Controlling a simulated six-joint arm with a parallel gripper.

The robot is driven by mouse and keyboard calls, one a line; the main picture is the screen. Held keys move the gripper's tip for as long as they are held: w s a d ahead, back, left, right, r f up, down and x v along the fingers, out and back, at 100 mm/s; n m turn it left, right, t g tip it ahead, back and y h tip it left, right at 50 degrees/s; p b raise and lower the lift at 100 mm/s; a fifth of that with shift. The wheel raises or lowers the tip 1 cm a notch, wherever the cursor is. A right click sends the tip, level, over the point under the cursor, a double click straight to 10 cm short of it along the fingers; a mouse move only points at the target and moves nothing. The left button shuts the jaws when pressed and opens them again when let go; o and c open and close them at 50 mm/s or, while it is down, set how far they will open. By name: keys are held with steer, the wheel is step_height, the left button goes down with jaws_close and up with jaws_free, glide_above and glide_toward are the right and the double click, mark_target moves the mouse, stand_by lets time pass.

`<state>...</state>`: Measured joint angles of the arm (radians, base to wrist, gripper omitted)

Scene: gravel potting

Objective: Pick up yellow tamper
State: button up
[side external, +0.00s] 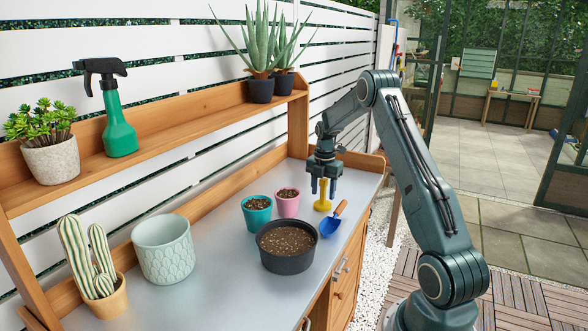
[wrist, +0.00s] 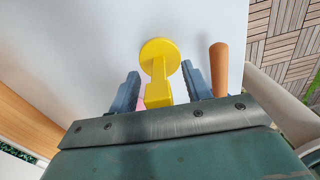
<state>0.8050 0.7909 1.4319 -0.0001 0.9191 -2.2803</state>
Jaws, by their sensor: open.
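The yellow tamper (side external: 323,200) stands upright on the metal bench top towards its right end, with its round foot down. In the wrist view the yellow tamper (wrist: 160,60) shows its round disc and its square handle end between my fingers. My gripper (side external: 323,187) points down right over the tamper. In the wrist view my gripper (wrist: 158,85) is open, with one finger on each side of the handle and a gap visible at both sides. The handle's upper end is partly hidden by the gripper in the side view.
A blue trowel (side external: 331,226) with a wooden handle (wrist: 219,68) lies close beside the tamper. A pink pot (side external: 287,206), a teal pot (side external: 257,217) and a black pot of gravel or soil (side external: 287,263) stand nearby. A shelf (side external: 180,133) runs along the back.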

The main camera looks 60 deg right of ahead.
stand_by(0.3)
jaws_close()
steer(key=shift+r, duration=0.1)
step_height(320, 180, up, 20)
stand_by(0.9)
stand_by(0.5)
